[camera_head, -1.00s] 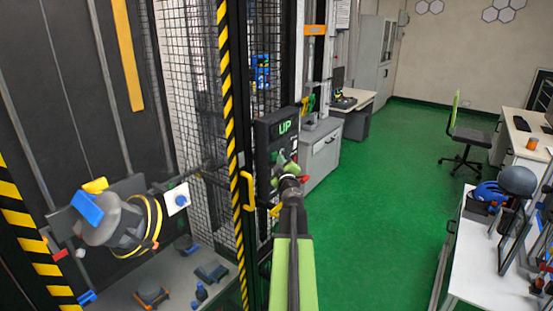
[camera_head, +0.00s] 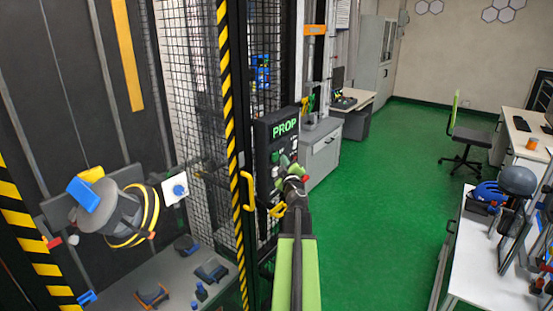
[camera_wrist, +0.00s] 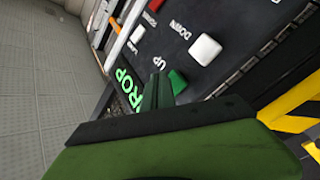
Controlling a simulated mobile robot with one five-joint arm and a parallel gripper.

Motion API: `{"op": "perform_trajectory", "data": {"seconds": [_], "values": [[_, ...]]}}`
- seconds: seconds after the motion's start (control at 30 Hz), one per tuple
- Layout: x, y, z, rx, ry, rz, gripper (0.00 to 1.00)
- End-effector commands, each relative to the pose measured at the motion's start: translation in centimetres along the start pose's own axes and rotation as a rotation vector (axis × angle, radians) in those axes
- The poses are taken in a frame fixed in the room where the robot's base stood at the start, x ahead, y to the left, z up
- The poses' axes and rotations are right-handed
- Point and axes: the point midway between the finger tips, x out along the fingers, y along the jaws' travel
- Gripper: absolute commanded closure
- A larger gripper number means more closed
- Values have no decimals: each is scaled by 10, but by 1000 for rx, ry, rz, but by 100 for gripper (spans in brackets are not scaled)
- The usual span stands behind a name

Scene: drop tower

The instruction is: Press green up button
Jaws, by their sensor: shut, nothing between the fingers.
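The black control panel (camera_head: 264,143) is on the cage's right side in the head view, with a lit green display (camera_head: 285,127) on top that seems to read PROP or DROP. In the wrist view the green button (camera_wrist: 178,82) sits by the label UP, partly behind my fingers. A white button (camera_wrist: 205,50) sits by the label DOWN. My gripper (camera_wrist: 158,90) is shut and empty, its tips right beside the green button; I cannot tell whether they touch it. In the head view my gripper (camera_head: 288,170) is in front of the panel and hides part of its buttons.
A yellow handle (camera_head: 247,190) and a striped yellow-black post (camera_head: 228,120) stand left of the panel. The drop rig with a grey cylinder (camera_head: 108,212) is inside the cage. Green floor (camera_head: 385,200) is free to the right, before a cluttered white table (camera_head: 480,265).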

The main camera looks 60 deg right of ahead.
Motion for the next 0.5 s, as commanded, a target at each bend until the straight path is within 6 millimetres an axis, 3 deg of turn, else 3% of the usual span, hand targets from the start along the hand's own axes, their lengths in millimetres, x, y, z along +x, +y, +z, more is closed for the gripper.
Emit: {"op": "perform_trajectory", "data": {"seconds": [0.5], "values": [[-31,22,22,0,-1,1,100]]}}
